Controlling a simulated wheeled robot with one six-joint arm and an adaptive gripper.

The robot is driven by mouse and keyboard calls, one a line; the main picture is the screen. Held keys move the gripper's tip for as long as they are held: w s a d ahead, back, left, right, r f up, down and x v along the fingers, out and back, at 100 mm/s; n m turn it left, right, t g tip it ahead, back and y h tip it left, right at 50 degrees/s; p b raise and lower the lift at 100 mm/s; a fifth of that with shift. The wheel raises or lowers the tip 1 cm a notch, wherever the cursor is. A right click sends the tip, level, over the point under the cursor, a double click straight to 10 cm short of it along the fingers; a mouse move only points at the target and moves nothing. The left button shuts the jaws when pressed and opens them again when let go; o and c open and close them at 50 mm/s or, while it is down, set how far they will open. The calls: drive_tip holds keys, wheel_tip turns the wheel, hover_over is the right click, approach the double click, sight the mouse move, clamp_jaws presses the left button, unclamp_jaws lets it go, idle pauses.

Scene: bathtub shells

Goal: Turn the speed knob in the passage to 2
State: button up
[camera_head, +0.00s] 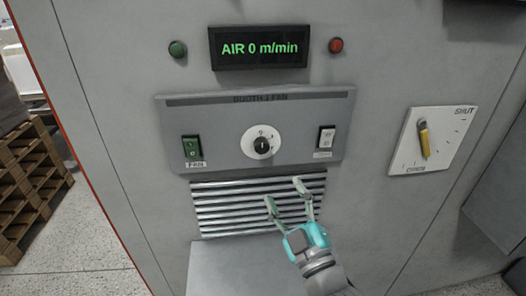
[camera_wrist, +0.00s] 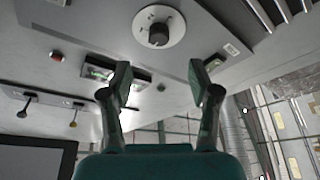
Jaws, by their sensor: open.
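The speed knob (camera_head: 262,144) is a black knob on a round white dial, in the middle of the grey fan panel (camera_head: 225,152). Its dial marks are small; a 0 seems to stand at the top, and I cannot read the pointer's setting surely. The display (camera_head: 259,48) above reads AIR 0 m/min. My gripper (camera_head: 284,194) is open and empty, below and right of the knob, in front of the louvres and apart from the knob. In the wrist view the knob (camera_wrist: 159,35) shows at the top, beyond the open fingers of my gripper (camera_wrist: 160,80).
A green FAN switch (camera_head: 193,147) is left of the knob, and a white switch (camera_head: 325,139) is right. A yellow lever (camera_head: 424,140) on a SHUT/OPEN plate is farther right. Green (camera_head: 177,49) and red (camera_head: 336,45) buttons flank the display. Wooden pallets (camera_head: 28,185) stand left.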

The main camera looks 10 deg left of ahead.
sight(262, 148)
drive_tip(key=shift+y, duration=0.3)
drive_tip(key=x, duration=1.2)
drive_tip(key=shift+s+a+r, duration=0.2)
drive_tip(key=shift+s+r, duration=0.1)
drive_tip(key=c, duration=1.1)
drive_tip(key=shift+c, duration=0.2)
